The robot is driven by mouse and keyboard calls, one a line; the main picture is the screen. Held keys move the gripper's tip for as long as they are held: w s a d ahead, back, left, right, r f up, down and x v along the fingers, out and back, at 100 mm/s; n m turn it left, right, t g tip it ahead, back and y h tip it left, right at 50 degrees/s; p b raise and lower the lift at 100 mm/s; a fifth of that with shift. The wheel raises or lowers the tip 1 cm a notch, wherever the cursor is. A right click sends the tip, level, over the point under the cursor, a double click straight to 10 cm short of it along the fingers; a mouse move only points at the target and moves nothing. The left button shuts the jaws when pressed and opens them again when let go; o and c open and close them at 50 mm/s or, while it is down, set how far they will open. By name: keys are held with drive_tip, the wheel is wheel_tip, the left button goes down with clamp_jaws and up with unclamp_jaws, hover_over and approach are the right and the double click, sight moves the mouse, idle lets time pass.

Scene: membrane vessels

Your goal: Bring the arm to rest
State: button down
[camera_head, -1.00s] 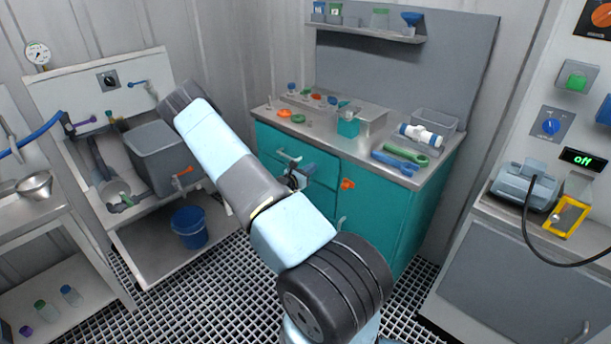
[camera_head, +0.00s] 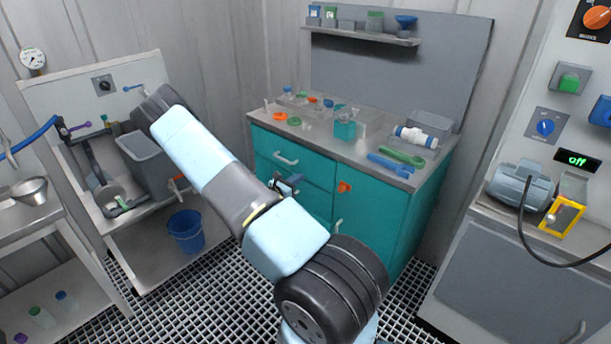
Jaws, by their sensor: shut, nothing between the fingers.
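My arm rises from the bottom centre and reaches up and left to a dark joint near the grey tank. The part beyond that joint is mostly hidden behind the nearer arm links. My gripper (camera_head: 287,186) shows as a small dark and blue shape just right of the arm, in front of the teal cabinet's (camera_head: 376,215) drawers. It is partly hidden and small; it is shut and nothing shows in it.
The teal cabinet's steel top carries small coloured parts, a teal block (camera_head: 345,129) and a white cylinder (camera_head: 416,137). A grey tank (camera_head: 148,163) stands left, a blue bucket (camera_head: 186,231) below it. A pump (camera_head: 521,187) sits right. Grated floor lies between.

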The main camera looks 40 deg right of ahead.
drive_tip(key=s+a, duration=0.1)
drive_tip(key=a, duration=0.6)
drive_tip(key=shift+a, duration=0.25)
drive_tip(key=s+a+r+m+g+y, duration=0.4)
drive_tip(key=r+m, duration=0.3)
drive_tip(key=r, duration=0.5)
drive_tip(key=s+a+r+m+g+y, duration=0.2)
drive_tip(key=s+a+r+m+y, duration=0.35)
drive_tip(key=r, duration=0.65)
drive_tip(key=s+a+r+m+t+y, duration=0.7)
drive_tip(key=s+a+r+t+y, duration=0.1)
drive_tip(key=s+a+r, duration=0.9)
wheel_tip(320, 180, up, 3)
drive_tip(key=shift+s+a+f+t, duration=0.1)
drive_tip(key=shift+s+a+t, duration=0.3)
drive_tip(key=shift+s, duration=0.85)
